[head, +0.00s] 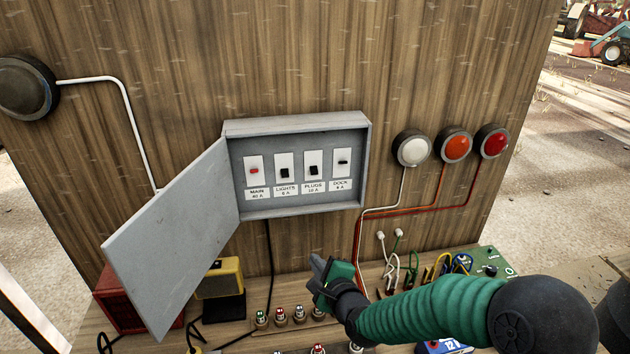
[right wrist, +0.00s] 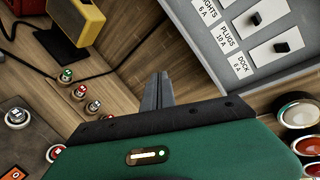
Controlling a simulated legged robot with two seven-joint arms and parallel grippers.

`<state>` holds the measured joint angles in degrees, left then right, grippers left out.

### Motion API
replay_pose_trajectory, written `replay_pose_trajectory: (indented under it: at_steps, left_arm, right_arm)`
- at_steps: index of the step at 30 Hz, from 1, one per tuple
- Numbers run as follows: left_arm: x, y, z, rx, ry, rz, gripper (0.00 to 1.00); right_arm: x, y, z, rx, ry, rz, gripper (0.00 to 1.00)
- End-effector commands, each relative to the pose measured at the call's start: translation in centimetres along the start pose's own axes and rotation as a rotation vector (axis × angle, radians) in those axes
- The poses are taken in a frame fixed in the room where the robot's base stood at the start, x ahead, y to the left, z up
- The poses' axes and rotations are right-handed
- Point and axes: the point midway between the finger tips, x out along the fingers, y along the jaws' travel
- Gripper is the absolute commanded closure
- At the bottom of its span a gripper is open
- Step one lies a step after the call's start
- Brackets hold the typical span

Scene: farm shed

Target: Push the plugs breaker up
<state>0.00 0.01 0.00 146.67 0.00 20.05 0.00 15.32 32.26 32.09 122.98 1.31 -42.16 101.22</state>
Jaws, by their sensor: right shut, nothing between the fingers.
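The plugs breaker (head: 313,170) is a black toggle on a white plate, third from the left in the open grey breaker box (head: 366,150) on the wooden wall. Its toggle sits low, near its label, lower than the dock toggle (head: 342,162). It also shows at the top right of the right wrist view (right wrist: 254,18). My right gripper (head: 316,266) is shut and empty, below the box and apart from it. Its closed fingers also show in the right wrist view (right wrist: 160,82). My left gripper is out of view.
The box door (head: 170,240) hangs open to the left. The main (head: 254,171) and lights (head: 285,171) breakers are left of plugs. White, orange and red lamps (head: 456,146) are to the right. A bench below holds a yellow device (head: 220,275), small buttons and wires.

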Motion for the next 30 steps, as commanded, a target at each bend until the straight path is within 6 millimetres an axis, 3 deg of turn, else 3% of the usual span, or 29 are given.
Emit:
replay_pose_trajectory:
  at_steps: [3,6,10,23,30]
  left_arm:
    - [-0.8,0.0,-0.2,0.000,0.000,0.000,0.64]
    - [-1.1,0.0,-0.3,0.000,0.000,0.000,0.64]
    - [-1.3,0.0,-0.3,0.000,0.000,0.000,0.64]
    - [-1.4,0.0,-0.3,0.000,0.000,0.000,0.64]
    - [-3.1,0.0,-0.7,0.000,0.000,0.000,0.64]
  right_arm:
    - [1.5,-5.0,2.2,0.445,-0.105,-0.189,1.00]
    - [1.8,-8.7,2.9,0.755,-0.203,-0.315,1.00]
    - [1.5,-11.5,2.9,0.990,-0.294,-0.408,1.00]
    - [1.5,-12.4,2.9,1.055,-0.324,-0.432,1.00]
    - [4.6,-14.4,3.3,1.055,-0.323,-0.431,1.00]
